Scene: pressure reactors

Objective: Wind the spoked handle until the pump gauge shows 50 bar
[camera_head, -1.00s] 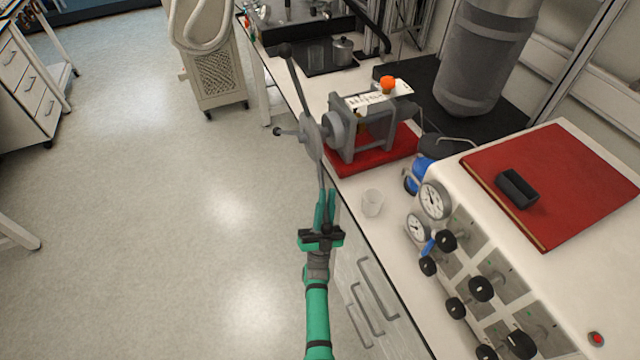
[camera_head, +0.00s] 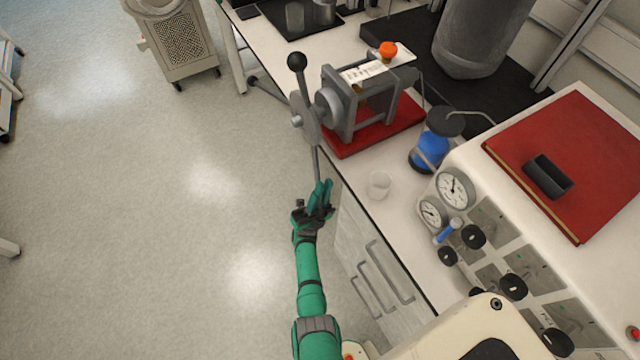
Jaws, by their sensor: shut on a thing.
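The spoked handle (camera_head: 305,117) is grey and sits on the left end of the grey pump (camera_head: 362,112), overhanging the table's front edge. One spoke points up to a black knob (camera_head: 297,62), and another points down. My green gripper (camera_head: 319,188) is shut on the lower spoke, near its end; the fingers hide that spoke's knob. Two round white-faced gauges, a larger one (camera_head: 455,188) and a smaller one (camera_head: 432,213), are on the panel at right. Their readings are too small to tell, and I cannot tell which is the pump gauge.
The pump stands on a red base (camera_head: 350,143). A clear cup (camera_head: 379,185) and a blue bottle (camera_head: 432,150) are on the white table.

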